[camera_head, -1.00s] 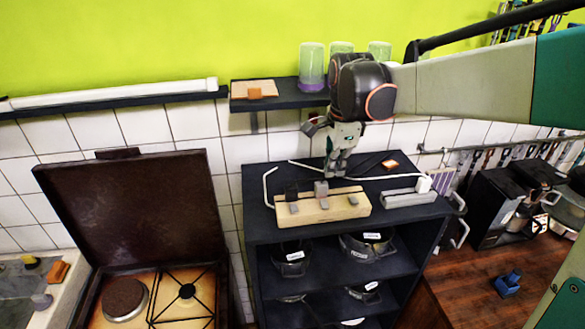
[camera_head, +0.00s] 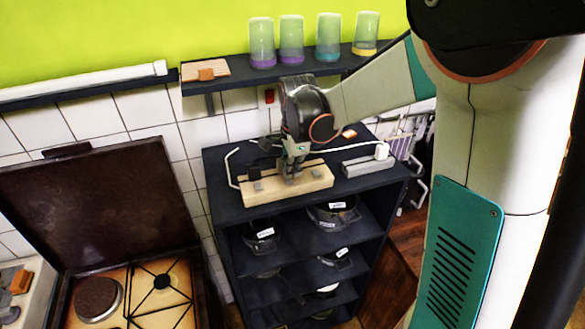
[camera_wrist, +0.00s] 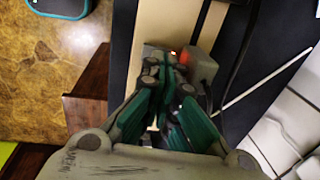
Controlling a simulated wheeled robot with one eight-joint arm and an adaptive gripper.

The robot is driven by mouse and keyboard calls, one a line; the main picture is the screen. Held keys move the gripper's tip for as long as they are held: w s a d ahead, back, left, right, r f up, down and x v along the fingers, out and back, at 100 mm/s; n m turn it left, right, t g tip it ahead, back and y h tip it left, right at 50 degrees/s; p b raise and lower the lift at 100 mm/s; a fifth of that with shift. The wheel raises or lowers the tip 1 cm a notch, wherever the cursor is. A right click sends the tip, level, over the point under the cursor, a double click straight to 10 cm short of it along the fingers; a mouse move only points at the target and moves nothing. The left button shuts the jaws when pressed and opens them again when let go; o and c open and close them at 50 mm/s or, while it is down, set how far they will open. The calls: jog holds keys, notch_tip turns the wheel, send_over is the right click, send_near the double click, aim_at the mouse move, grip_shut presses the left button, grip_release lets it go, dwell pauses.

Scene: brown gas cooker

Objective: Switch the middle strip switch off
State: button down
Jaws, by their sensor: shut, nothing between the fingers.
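The light wooden switch strip (camera_head: 262,196) lies on top of the dark shelf unit, and its pale face also shows in the wrist view (camera_wrist: 150,25). A left grey switch (camera_head: 258,187) and a right grey switch (camera_head: 315,172) show on it. My gripper (camera_head: 291,178) is shut and points down at the strip's middle, hiding the middle switch in the head view. In the wrist view my closed fingertips (camera_wrist: 166,66) are close to a grey block (camera_wrist: 203,65) with a red patch (camera_wrist: 186,58) beside it. I cannot tell whether they touch the switch.
A grey power strip with a white plug (camera_head: 382,151) lies right of the wooden strip. A black plug (camera_head: 264,164) and cables lie behind it. A wall shelf (camera_head: 225,83) with several glasses is above. An open brown cooker (camera_head: 100,205) stands left.

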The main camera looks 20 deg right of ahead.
jog(key=shift+w+f+g+b, duration=0.2)
jog(key=shift+f+g+b, duration=0.3)
jog(key=shift+b, duration=0.3)
jog(key=shift+s+r, duration=0.15)
jog(key=shift+r, duration=0.05)
jog(key=shift+s+f, duration=0.15)
jog(key=shift+s, duration=0.6)
